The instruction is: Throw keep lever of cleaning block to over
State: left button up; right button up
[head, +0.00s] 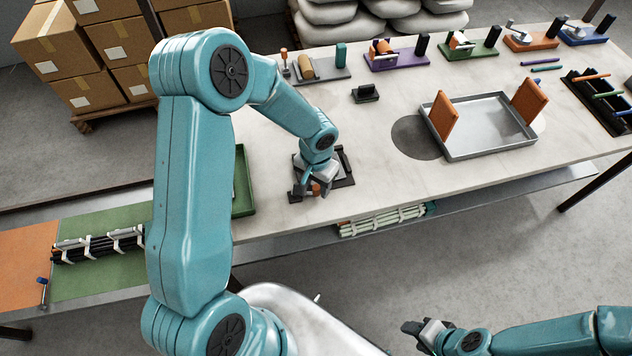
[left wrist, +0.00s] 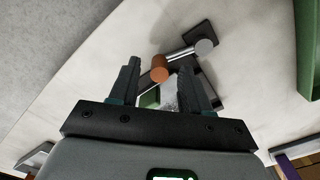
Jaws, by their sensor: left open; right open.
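The cleaning block (head: 346,172) is a dark fixture on the near edge of the pale bench, partly hidden under my left gripper in the head view. Its lever (left wrist: 181,55) shows in the left wrist view as a metal rod with an orange-brown knob (left wrist: 160,70) at one end and a grey round hub at the other. My left gripper (head: 312,188) is open over the block. In the left wrist view the knob appears between its fingertips (left wrist: 161,64); I cannot tell whether they touch it. My right gripper (head: 423,330) is open and empty, low in front of the bench.
A green tray (head: 243,185) stands just left of the block. A metal tray (head: 480,128) with two orange-brown plates lies to the right. A small black block (head: 365,93) sits behind. Several coloured stations line the bench's back. The bench between block and metal tray is mostly clear.

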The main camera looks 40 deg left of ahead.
pick_arm(q)
jog(key=shift+w+f, duration=0.1)
grip_shut()
jog(key=n+b, duration=0.1)
jog(key=b, duration=0.1)
jog(key=w+n+b, duration=0.1)
jog(key=b, duration=0.1)
jog(key=shift+a+f, duration=0.25)
jog(key=shift+a, duration=0.15)
jog(key=shift+r+n, duration=0.1)
jog(key=shift+n, duration=0.3)
jog(key=shift+a+r, duration=0.1)
jog(key=shift+r, duration=0.1)
grip_release()
jog(key=shift+r, duration=0.1)
notch_tip(320, 180, up, 16)
jog(key=shift+b, duration=0.4)
